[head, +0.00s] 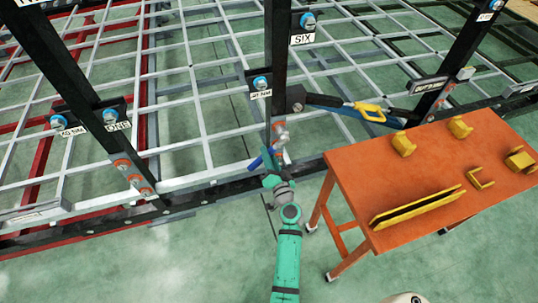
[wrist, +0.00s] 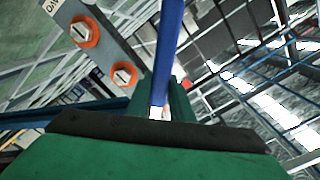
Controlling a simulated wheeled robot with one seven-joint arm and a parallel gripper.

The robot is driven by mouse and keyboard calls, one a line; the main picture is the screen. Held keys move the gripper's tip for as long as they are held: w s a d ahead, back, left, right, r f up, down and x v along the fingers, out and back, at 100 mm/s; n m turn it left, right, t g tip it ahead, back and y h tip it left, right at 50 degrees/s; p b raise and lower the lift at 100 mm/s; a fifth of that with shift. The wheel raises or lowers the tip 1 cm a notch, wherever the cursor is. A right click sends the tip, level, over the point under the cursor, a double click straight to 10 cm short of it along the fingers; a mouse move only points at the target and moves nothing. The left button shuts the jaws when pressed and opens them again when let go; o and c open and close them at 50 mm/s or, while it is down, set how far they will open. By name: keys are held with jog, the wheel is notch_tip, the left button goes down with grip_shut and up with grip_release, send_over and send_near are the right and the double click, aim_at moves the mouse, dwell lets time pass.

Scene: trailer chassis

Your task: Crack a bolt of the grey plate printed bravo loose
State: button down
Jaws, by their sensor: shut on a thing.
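My gripper (head: 270,168) is shut on a blue-handled tool (head: 256,162), low in front of the middle black post. In the wrist view the tool's blue bar (wrist: 168,45) rises from between the jaws (wrist: 162,108) and leaves the top edge, so its working end is hidden. The grey plate (wrist: 108,48) is to the left of the bar, with print ending in "VO" partly cut off. In the head view the plate (head: 280,132) is small and partly covered by my gripper.
An orange table (head: 350,190) stands close on the right, with several yellow pieces on it. A yellow-handled tool (head: 370,112) hangs between the posts. Another grey plate (head: 132,175) with orange-ringed bolts is on the left post. The green floor in front is clear.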

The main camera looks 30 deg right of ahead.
jog(key=shift+w, duration=0.45)
dwell(0.3)
jog(key=shift+s, duration=0.1)
jog(key=shift+v, duration=2.95)
